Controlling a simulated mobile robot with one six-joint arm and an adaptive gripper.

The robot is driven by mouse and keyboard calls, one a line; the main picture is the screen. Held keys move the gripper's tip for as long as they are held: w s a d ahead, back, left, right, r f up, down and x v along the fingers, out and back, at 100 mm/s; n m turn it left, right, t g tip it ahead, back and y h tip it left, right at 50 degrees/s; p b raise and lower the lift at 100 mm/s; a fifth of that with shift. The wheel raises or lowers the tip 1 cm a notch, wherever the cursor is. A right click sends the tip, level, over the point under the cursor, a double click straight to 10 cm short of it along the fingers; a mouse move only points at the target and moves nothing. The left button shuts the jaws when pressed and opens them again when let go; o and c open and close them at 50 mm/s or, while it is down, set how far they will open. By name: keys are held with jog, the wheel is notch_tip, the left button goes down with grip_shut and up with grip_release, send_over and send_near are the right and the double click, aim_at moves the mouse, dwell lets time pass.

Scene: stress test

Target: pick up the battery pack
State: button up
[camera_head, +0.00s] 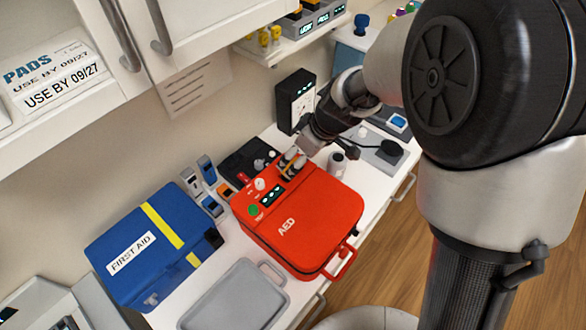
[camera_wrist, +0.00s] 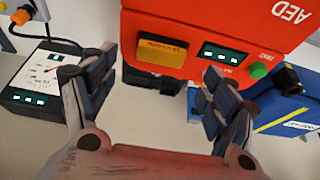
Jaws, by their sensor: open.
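A yellow-orange block with small print, which looks like the battery pack (camera_wrist: 162,50), sits at the edge of the red AED case (camera_wrist: 215,22) in the wrist view. The AED case lies on the white counter in the head view (camera_head: 310,215). My gripper (camera_wrist: 148,90) is open, its two dark fingers spread to the left and right below the block, with nothing between their tips. I cannot tell whether the fingers touch the case.
A blue first aid bag (camera_head: 150,245) stands left of the AED, with small blue and grey devices (camera_head: 207,180) between. A grey tray (camera_head: 237,297) lies in front. A black meter (camera_head: 295,101) stands at the wall; a white-capped bottle (camera_head: 337,162) stands close right of my gripper.

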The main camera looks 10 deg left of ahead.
jog(key=b+x, duration=0.1)
jog(key=x, duration=0.4)
jog(key=shift+a+f, duration=0.1)
jog(key=shift+f, duration=0.1)
jog(key=shift+c, duration=0.3)
jog(key=c, duration=1.2)
jog(key=shift+r, duration=0.1)
jog(key=shift+c, duration=0.8)
jog(key=shift+r, duration=0.1)
